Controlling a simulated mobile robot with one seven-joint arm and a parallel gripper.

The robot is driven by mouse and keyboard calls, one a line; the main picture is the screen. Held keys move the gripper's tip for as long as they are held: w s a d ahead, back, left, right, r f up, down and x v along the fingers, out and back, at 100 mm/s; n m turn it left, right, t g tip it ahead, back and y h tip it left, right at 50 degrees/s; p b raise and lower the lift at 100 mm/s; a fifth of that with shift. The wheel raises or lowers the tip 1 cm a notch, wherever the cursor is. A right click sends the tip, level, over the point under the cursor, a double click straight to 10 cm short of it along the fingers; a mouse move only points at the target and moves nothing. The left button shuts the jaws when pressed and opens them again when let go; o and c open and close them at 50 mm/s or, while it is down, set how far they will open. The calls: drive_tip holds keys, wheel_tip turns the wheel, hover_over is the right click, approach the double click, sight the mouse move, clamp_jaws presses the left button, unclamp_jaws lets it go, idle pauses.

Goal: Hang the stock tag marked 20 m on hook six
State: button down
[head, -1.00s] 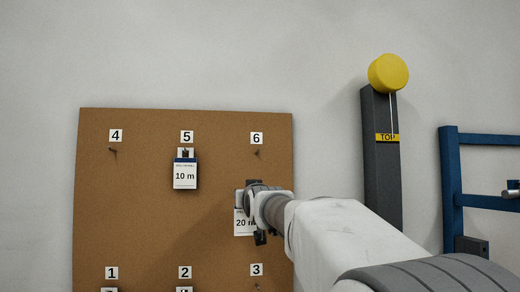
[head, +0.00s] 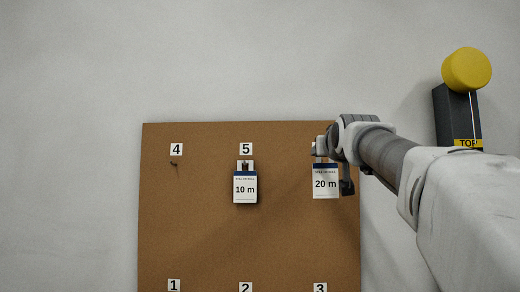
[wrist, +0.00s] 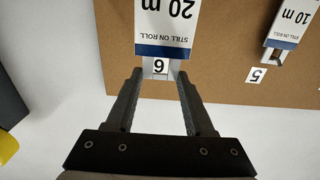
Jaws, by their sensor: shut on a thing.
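The 20 m tag (head: 325,182) is white with a blue band and hangs upright below my gripper (head: 320,151) at the board's upper right. In the wrist view, the tag (wrist: 166,22) appears upside down, with its top end between the fingertips (wrist: 160,74). My gripper is shut on this tag. The number 6 label (wrist: 160,66) shows just past the tag's top in the wrist view; in the head view my gripper covers it. Hook six is hidden, so I cannot tell whether the tag is on it or in front of it.
The 10 m tag (head: 245,187) hangs under label 5 (head: 246,149), left of my gripper. Hook four (head: 174,163) is bare. The cork board (head: 200,235) also carries a lower row of labels. A dark post (head: 457,118) with a yellow cap (head: 466,69) stands right.

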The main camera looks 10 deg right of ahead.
drive_tip(key=shift+w+d+f+p, duration=0.2)
drive_tip(key=shift+w+p, duration=0.2)
drive_tip(key=shift+w, duration=0.7)
drive_tip(key=shift+w+d+f+p, duration=0.25)
drive_tip(key=shift+w+p, duration=0.15)
drive_tip(key=shift+w, duration=0.7)
drive_tip(key=shift+w+d+f+p, duration=0.2)
drive_tip(key=shift+w+p, duration=0.2)
drive_tip(key=shift+w, duration=0.7)
drive_tip(key=shift+c, duration=1)
unclamp_jaws()
